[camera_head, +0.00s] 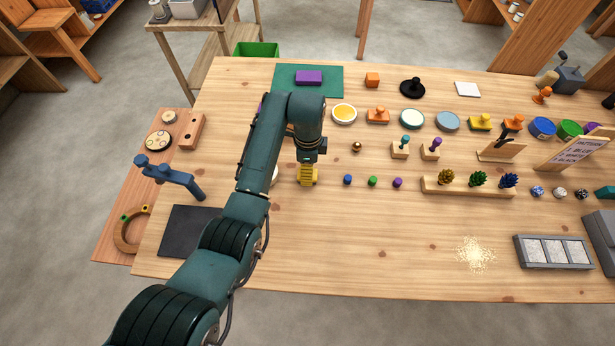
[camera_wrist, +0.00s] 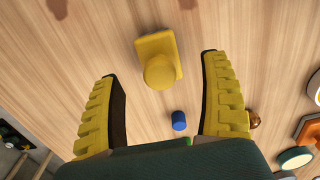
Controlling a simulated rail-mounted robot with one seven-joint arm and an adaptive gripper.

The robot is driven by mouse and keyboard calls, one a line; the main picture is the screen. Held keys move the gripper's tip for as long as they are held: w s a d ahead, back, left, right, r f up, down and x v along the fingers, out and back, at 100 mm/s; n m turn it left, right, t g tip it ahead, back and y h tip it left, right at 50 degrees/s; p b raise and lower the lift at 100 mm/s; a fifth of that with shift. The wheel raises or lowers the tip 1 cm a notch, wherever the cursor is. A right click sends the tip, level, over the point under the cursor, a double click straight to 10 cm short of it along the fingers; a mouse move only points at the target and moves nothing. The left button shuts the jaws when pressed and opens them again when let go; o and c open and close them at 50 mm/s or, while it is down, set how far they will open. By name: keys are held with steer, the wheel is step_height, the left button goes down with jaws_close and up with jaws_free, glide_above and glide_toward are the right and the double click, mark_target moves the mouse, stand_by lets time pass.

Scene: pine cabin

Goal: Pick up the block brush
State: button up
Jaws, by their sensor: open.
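A yellow block with a rounded knob (camera_wrist: 158,62), which I take to be the block brush, stands on the table in the wrist view. It lies ahead of and between my spread fingers, apart from both. In the head view I cannot make it out; my arm and gripper cover that spot. My gripper (camera_head: 307,174) points down over the left-middle of the table, with ridged yellow fingers. In the wrist view my gripper (camera_wrist: 164,110) is open and empty.
A blue peg (camera_head: 347,180) stands just right of my gripper, with green and purple pegs beyond. A gold knob (camera_head: 357,147) and an orange block with a knob (camera_head: 378,115) stand farther back. A blue hammer-like tool (camera_head: 168,175) is at left.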

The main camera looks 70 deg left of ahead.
step_height(320, 180, down, 5)
steer(key=shift+s+f+b, duration=0.1)
steer(key=shift+f+b, duration=0.05)
steer(key=shift+b, duration=0.75)
steer(key=c, duration=1.3)
